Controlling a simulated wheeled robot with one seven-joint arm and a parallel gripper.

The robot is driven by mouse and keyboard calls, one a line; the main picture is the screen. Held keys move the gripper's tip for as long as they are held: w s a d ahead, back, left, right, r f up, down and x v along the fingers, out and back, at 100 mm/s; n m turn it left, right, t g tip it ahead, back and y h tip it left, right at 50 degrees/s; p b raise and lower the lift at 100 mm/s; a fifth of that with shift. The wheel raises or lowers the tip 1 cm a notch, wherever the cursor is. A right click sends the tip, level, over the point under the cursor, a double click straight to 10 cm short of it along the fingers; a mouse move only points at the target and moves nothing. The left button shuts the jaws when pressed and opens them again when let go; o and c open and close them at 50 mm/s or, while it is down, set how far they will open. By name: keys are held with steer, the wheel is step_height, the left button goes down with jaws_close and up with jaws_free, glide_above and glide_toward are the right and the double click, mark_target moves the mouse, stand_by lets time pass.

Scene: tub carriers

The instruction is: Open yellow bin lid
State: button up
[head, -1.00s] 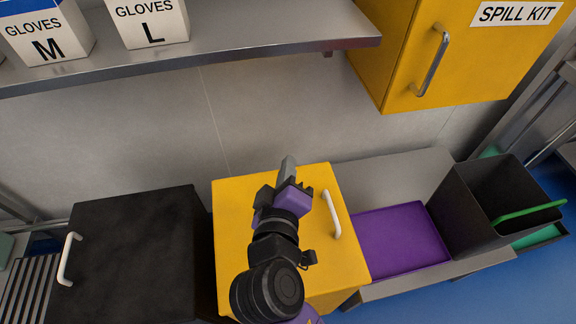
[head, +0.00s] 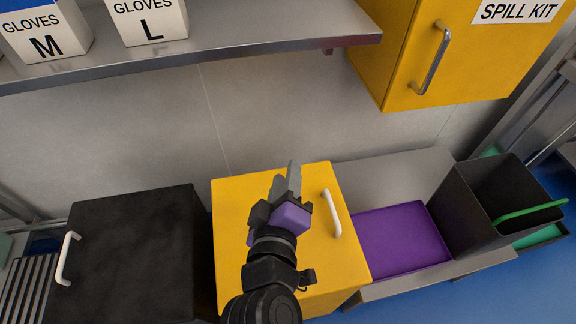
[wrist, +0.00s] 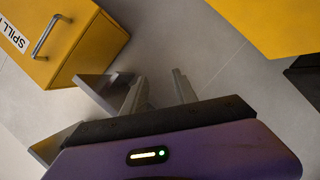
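The yellow bin (head: 237,220) stands low against the wall with its lid down. A white handle (head: 332,213) runs along the right side of its lid. My gripper (head: 286,181) is above the lid, to the left of the handle and apart from it. Its two grey fingers are spread with nothing between them; they also show apart in the wrist view (wrist: 160,90). My arm hides the front middle of the bin. In the wrist view a yellow surface, seemingly the bin (wrist: 275,25), fills the upper right corner, and the handle is not visible.
A black bin (head: 125,245) with a white handle stands to the left. A purple tray (head: 400,243) and an open dark box (head: 480,205) are to the right. A metal shelf (head: 250,48) and the yellow spill kit cabinet (head: 400,60) overhang behind.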

steer(key=shift+v, duration=2.1)
